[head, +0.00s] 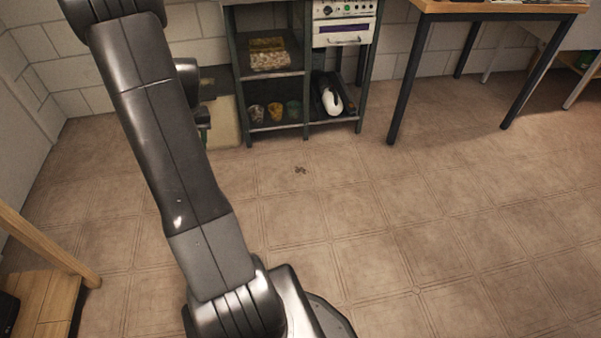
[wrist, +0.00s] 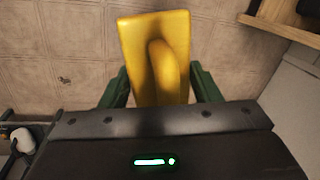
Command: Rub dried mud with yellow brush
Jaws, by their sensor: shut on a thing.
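The yellow brush (wrist: 150,40) fills the top middle of the wrist view, with its raised handle towards me. My gripper (wrist: 159,82) has its green fingers on both sides of the brush and is shut on it. The brush's underside is hidden. In the head view my arm hides most of the gripper, and I cannot make out the brush. The dried mud (head: 300,170) is a small dark patch on the tiled floor in front of the rack. It also shows at the left of the wrist view (wrist: 64,80), apart from the brush.
A dark metal rack (head: 306,75) with several small pots (head: 275,112) and a white-and-black item (head: 331,98) stands behind the mud. A table (head: 494,8) stands at the right, and a wooden piece (head: 45,300) at the lower left. The middle floor is clear.

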